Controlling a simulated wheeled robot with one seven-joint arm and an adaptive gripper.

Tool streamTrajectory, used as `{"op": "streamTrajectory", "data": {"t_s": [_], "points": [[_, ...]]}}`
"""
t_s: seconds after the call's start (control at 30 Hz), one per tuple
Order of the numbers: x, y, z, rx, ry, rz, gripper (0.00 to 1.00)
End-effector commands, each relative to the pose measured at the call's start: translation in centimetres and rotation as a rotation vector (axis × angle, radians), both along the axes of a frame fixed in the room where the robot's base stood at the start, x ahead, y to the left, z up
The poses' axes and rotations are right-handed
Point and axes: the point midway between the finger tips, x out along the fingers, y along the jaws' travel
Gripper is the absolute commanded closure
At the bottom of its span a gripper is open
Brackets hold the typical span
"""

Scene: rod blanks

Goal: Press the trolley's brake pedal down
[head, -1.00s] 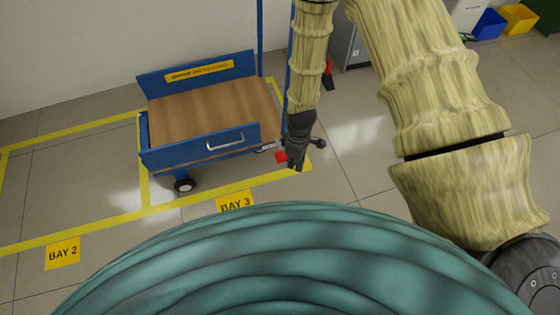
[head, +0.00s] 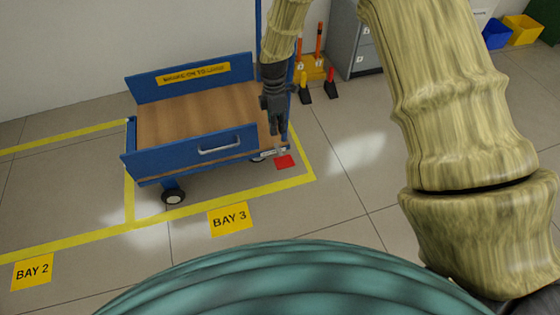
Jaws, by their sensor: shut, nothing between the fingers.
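The blue trolley (head: 190,170) with a wooden deck (head: 195,112) stands inside the yellow-lined bay marked BAY 3. Its red brake pedal (head: 285,162) is at the trolley's right end, low near the floor, on a grey metal arm by the right wheel. The pedal is in plain view; I cannot tell whether it is up or down. My dark gripper (head: 278,135) points down and is shut and empty. In the picture its tips are just above and slightly left of the pedal, apart from it.
The trolley's blue upright post (head: 258,30) rises close behind my gripper. Behind stand a yellow stand with orange-handled items (head: 312,66), black-based wedges with yellow and red handles (head: 331,84) and a grey cabinet (head: 360,45). The floor right of the bay is clear.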

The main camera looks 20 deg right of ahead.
Motion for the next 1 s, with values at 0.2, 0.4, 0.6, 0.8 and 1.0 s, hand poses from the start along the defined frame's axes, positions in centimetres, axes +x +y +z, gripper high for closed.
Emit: {"op": "streamTrajectory", "data": {"t_s": [0.2,0.4,0.6,0.8,1.0], "points": [[0.0,0.0,0.0,0.0,0.0,-0.001,1.0],[-0.3,0.0,-1.1,0.0,0.001,-0.002,1.0],[-0.8,0.0,-4.1,-0.002,0.002,-0.003,1.0],[-1.5,0.0,-7.4,-0.002,0.002,-0.003,1.0],[-2.1,0.0,-10.6,0.0,0.002,-0.002,1.0]]}}
